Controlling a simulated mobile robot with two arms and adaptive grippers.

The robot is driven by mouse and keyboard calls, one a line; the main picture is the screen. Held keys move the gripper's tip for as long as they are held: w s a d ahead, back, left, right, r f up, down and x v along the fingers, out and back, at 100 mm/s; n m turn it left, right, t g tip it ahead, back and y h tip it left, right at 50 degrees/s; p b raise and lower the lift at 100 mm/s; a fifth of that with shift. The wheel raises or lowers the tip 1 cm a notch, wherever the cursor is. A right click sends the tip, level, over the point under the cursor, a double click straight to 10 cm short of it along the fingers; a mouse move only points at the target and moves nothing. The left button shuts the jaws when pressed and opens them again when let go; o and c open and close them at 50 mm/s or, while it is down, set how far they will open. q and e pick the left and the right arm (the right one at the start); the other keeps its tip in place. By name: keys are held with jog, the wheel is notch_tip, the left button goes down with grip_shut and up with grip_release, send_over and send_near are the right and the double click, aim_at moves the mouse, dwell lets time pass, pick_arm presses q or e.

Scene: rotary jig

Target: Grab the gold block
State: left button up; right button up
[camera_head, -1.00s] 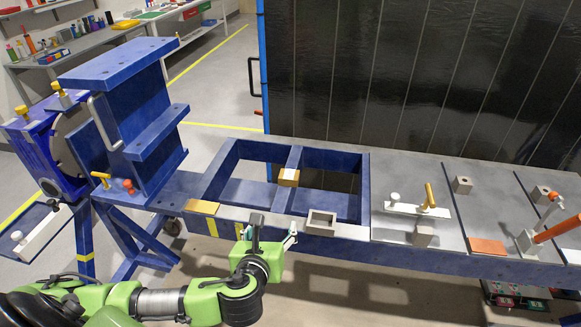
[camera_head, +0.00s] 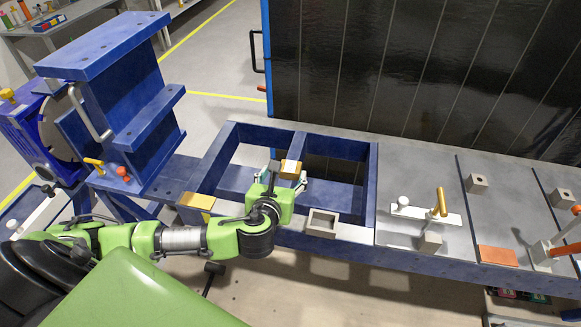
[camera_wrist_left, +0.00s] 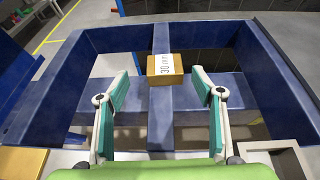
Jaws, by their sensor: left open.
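The gold block (camera_head: 291,169) sits on the middle crossbar of the blue frame (camera_head: 370,190). In the left wrist view the gold block (camera_wrist_left: 160,69) has a white top label reading "30 mm". My left gripper (camera_head: 288,178) reaches over the near part of the frame, just in front of the block. In the left wrist view my left gripper (camera_wrist_left: 160,84) is open, with one finger on each side of the block's line. The block lies beyond the fingertips, centred between them and not touched. My right gripper is not in view.
A grey hollow square piece (camera_head: 322,222) and a gold plate (camera_head: 196,201) lie on the near rail. The frame's openings flank the crossbar. Clamps with a yellow handle (camera_head: 441,202) stand right. A tall blue fixture (camera_head: 110,90) stands left.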

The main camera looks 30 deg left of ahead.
aim_at(290, 167)
pick_arm(q)
jog(key=shift+w+a+f, duration=0.15)
jog(key=shift+w+f, duration=0.05)
jog(key=shift+w, duration=0.35)
jog(key=shift+w+a+f, duration=0.1)
jog(key=shift+w+f, duration=0.05)
jog(key=shift+w, duration=0.1)
jog(key=shift+w+f+p, duration=0.1)
jog(key=shift+w+p, duration=0.2)
jog(key=shift+w+f, duration=0.1)
jog(key=shift+w, duration=0.25)
jog(key=x, duration=0.1)
jog(key=p+x, duration=0.1)
jog(key=x, duration=0.1)
jog(key=shift+d+f, duration=0.15)
jog(key=shift+d, duration=0.05)
jog(key=shift+w+f, duration=0.2)
jog(key=shift+w, duration=0.05)
jog(key=shift+a, duration=0.1)
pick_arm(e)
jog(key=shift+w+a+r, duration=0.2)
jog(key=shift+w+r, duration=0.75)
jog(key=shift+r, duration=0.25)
